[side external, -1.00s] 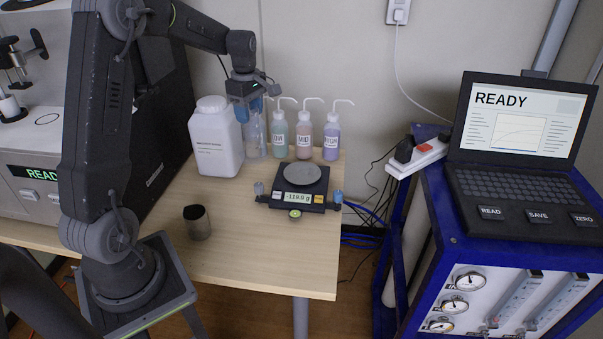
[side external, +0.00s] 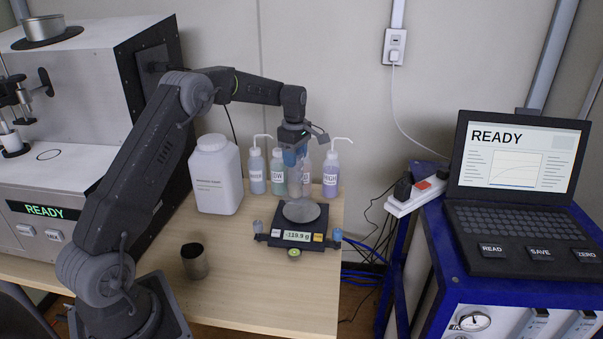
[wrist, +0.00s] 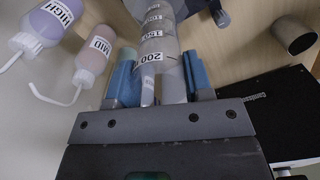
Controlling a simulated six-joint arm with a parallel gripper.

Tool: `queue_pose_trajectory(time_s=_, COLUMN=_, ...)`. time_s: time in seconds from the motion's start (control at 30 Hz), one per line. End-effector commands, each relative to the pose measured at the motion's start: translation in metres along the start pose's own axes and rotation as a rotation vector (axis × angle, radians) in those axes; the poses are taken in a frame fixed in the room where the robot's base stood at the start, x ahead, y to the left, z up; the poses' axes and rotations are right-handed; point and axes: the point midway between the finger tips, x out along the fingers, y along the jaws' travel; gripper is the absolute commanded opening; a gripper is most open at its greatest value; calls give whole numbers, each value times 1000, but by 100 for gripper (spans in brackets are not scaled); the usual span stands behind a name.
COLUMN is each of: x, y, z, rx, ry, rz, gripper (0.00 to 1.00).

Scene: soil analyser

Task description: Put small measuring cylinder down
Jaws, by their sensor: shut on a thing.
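My gripper (side external: 294,157) points down over the balance (side external: 297,238) and is shut on the small measuring cylinder (side external: 295,182). The cylinder is clear and looks upright in the side view, with its lower end over or at the round grey pan (side external: 303,212). I cannot tell whether it touches the pan. The balance display reads about -119.9 g. In the wrist view the cylinder (wrist: 160,50), with white number labels such as 200, sits between the blue fingers of my gripper (wrist: 160,78). Its far end runs out of that view.
Several wash bottles stand behind the balance, including the HIGH bottle (side external: 331,175). A white jug (side external: 216,175) stands to the left. A dark-topped metal cup (side external: 194,262) stands at front left. The table's middle is clear. A laptop (side external: 525,190) is on the blue cart at right.

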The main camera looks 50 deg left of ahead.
Motion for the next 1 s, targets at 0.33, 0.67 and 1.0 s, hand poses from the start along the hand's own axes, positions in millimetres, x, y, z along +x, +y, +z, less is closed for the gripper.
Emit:
queue_pose_trajectory(time_s=0.33, x=19, y=9, z=16, rx=-1, ry=0, rz=1, gripper=0)
queue_pose_trajectory(time_s=0.67, x=51, y=9, z=16, rx=-1, ry=-1, rz=4, gripper=0)
queue_pose_trajectory(time_s=1.0, x=54, y=9, z=16, rx=-1, ry=-1, rz=2, gripper=49)
